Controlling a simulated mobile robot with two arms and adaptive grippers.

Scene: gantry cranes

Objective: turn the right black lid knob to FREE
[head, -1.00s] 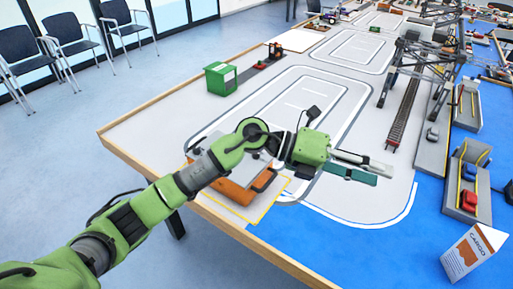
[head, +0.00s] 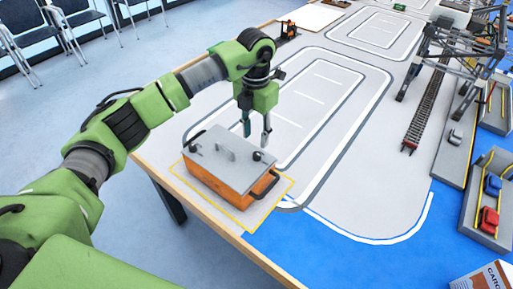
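An orange box (head: 208,181) with a grey lid (head: 216,168) stands inside a yellow outline at the table's near edge. The lid has a grey handle (head: 226,150) in its middle. A left black knob (head: 193,148) sits at one end of the lid and the right black lid knob (head: 258,156) at the other. My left gripper (head: 256,139) points down with its two fingers apart and nothing between them. Its tips show just above or behind the right knob; I cannot tell the exact gap. No knob marking is readable. My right gripper is not in view.
A black side handle (head: 262,186) sticks out at the box's right end. A gantry crane (head: 455,50) and rail track (head: 425,110) stand to the right. Trays with a red piece (head: 488,219) and a blue piece (head: 492,185) lie at far right. The road-marked tabletop beside the box is clear.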

